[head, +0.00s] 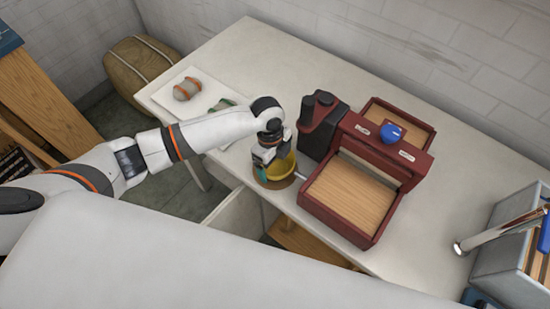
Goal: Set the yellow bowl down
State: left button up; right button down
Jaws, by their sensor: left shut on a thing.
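The yellow bowl (284,170) is near the middle of the head view, close to the table's front edge and just left of the dark red wooden unit. My left gripper (265,158) comes down from above and is shut on the bowl; its fingers and wrist cover the bowl's left and back part. A brown round surface (276,185) shows just below the bowl. I cannot tell whether the bowl touches it or hangs a little above. My right gripper is not in view.
The dark red unit (333,226) has wood-floored trays and a blue ball (391,133) on top. Two skeins, one grey-brown (187,89) and one green-banded (222,105), lie on a white sheet at the left. A grey box (505,262) stands at the right. The back of the white table (290,60) is clear.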

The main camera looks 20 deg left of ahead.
pick_arm(q)
jog(key=shift+f, duration=0.1)
jog(key=o, duration=0.6)
jog(key=shift+o, duration=0.2)
notch_tip(320, 180, up, 12)
jog(key=a+b, duration=0.1)
jog(key=shift+w+a, duration=0.2)
jog(key=shift+w, duration=0.05)
jog(key=shift+s, duration=0.1)
